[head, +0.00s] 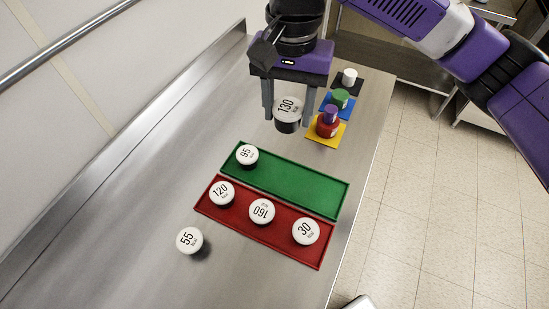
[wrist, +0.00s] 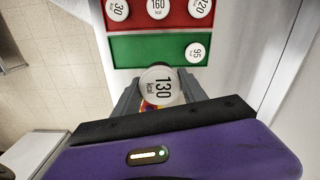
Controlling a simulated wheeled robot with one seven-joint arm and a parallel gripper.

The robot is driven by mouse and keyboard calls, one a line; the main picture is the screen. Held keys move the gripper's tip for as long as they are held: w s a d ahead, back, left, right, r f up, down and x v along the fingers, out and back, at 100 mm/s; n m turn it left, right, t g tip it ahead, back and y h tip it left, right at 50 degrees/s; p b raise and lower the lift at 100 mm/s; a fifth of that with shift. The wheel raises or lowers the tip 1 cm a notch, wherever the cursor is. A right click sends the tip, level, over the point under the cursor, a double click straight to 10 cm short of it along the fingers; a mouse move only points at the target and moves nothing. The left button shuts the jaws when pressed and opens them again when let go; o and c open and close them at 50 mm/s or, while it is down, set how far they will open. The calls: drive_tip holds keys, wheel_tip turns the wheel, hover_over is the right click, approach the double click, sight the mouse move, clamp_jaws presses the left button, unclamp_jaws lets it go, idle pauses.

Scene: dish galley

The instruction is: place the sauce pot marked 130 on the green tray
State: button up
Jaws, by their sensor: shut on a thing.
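The sauce pot marked 130 (head: 288,108) is held between the fingers of my gripper (head: 287,112), which is shut on it. The same pot shows in the wrist view (wrist: 162,88), its white lid facing the camera. The green tray (head: 300,186) lies on the steel counter, nearer the head view's bottom than my gripper. A pot marked 95 (head: 247,155) stands at the green tray's left end, and the rest of that tray is bare. In the wrist view the green tray (wrist: 140,50) is just beyond the held pot.
A red tray (head: 280,248) beside the green one holds pots marked 120 (head: 222,193), 160 (head: 262,211) and 30 (head: 306,231). A pot marked 55 (head: 189,240) stands on the bare counter. A red bottle (head: 328,124) on a yellow mat stands right of my gripper.

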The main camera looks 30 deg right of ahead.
sight(284, 177)
wheel_tip(284, 177, down, 20)
drive_tip(key=shift+r+b, duration=0.2)
drive_tip(key=shift+b, duration=0.35)
drive_tip(key=shift+f, duration=0.1)
drive_tip(key=o, duration=1.4)
drive_tip(key=shift+c, duration=0.2)
wheel_tip(284, 177, up, 12)
drive_tip(key=shift+p, duration=0.35)
